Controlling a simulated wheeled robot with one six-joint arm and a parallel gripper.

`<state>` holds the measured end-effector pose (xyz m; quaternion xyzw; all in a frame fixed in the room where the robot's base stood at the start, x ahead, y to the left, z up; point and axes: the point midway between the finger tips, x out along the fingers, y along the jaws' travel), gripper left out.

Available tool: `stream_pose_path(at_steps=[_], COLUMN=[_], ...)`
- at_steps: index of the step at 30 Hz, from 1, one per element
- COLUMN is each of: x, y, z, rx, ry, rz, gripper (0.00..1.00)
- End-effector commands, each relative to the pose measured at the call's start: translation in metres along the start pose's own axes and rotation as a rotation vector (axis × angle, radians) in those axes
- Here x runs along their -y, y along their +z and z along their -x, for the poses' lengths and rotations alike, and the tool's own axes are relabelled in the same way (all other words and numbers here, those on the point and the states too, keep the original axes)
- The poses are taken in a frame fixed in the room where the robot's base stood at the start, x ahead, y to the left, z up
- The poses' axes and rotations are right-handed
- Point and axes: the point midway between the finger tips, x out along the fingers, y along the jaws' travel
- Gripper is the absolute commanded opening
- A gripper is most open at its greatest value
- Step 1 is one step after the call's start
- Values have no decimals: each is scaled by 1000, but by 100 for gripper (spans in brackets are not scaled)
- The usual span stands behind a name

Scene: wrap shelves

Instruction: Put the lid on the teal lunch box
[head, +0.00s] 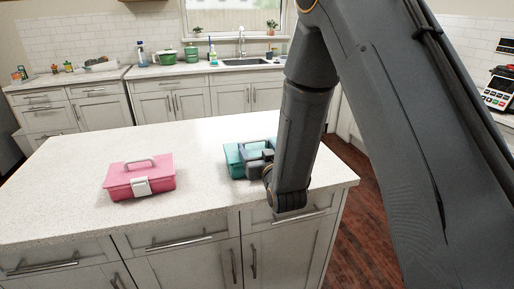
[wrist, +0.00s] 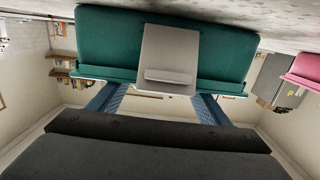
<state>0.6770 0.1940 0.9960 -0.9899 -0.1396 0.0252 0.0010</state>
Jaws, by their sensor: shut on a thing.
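The teal lunch box (head: 232,155) stands on the island counter, right of centre in the head view and partly hidden by my gripper (head: 252,157). In the wrist view its teal body (wrist: 105,38) appears upside down, with a grey latch (wrist: 170,58) on the front. The teal lid (wrist: 225,87) shows as a thin rim along the body's edge, with no clear gap between them. My gripper (wrist: 155,100) is shut on the lid, its two blue-grey fingers reaching over it. The grip point itself is hidden.
A pink lunch box (head: 125,180) with a handle and white latch stands on the island counter (head: 70,205) to the left. Clear counter lies between the boxes. The counter's front edge is close to my gripper. A back counter holds a sink (head: 245,62) and several small items.

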Motion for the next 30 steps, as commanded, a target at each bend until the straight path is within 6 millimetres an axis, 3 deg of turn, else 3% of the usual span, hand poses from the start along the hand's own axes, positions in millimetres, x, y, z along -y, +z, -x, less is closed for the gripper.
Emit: stream_pose_path(at_steps=[9,10,13,23,30], x=[0,0,0,0,0], y=[8,7,7,7,8], z=[0,0,0,2,34], rx=[0,0,0,1,2], ry=[0,0,0,0,0], rz=[0,0,0,0,0], gripper=[48,76,93,93,93])
